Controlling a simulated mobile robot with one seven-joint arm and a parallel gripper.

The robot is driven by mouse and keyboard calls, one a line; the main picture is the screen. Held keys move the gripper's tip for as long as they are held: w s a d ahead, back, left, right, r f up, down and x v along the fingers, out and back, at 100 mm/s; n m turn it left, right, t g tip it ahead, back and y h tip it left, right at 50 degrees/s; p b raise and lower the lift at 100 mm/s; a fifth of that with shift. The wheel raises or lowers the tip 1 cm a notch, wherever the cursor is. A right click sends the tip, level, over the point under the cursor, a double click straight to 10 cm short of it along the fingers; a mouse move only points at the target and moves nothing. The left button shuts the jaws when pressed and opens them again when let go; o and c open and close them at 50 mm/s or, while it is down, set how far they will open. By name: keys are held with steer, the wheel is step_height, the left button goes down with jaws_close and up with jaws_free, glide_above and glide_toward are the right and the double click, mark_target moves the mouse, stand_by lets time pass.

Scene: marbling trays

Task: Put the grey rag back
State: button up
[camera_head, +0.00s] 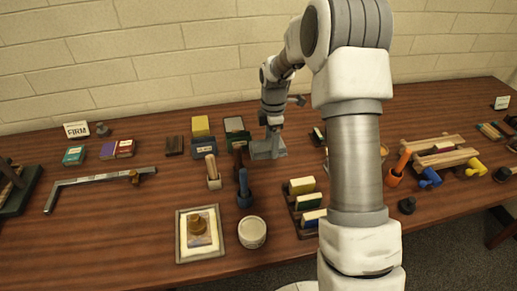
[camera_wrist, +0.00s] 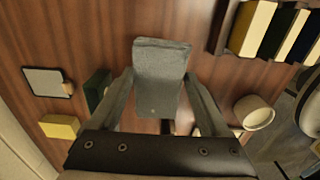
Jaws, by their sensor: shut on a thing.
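The grey rag (camera_wrist: 162,75) is a folded, block-like piece of grey cloth. In the wrist view it sits between the two fingers of my gripper (camera_wrist: 160,85), which is shut on it. In the head view my gripper (camera_head: 268,140) is over the back middle of the brown table (camera_head: 130,215), with a grey shape at its lower end; rag and fingers are hard to tell apart there. I cannot tell whether the rag touches the table.
A rack of coloured blocks (camera_head: 305,205), a white pot (camera_head: 252,232), a framed tray (camera_head: 181,248) and a dark cup with a blue handle (camera_head: 244,192) stand in front. Yellow-topped (camera_head: 201,127) and green (camera_head: 235,125) blocks stand behind, left of my gripper. The front left table is clear.

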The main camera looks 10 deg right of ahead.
mark_target(259, 140)
steer(key=w+f, duration=0.1)
steer(key=w, duration=0.1)
steer(key=w+a+f, duration=0.1)
steer(key=w, duration=0.1)
steer(key=w+a+f, duration=0.1)
steer(key=w+f, duration=0.1)
steer(key=shift+a, duration=0.25)
steer(key=shift+f+p, duration=0.35)
steer(key=shift+f, duration=1.6)
steer(key=shift+f, duration=0.15)
steer(key=o, duration=1.2)
steer(key=shift+c, duration=0.2)
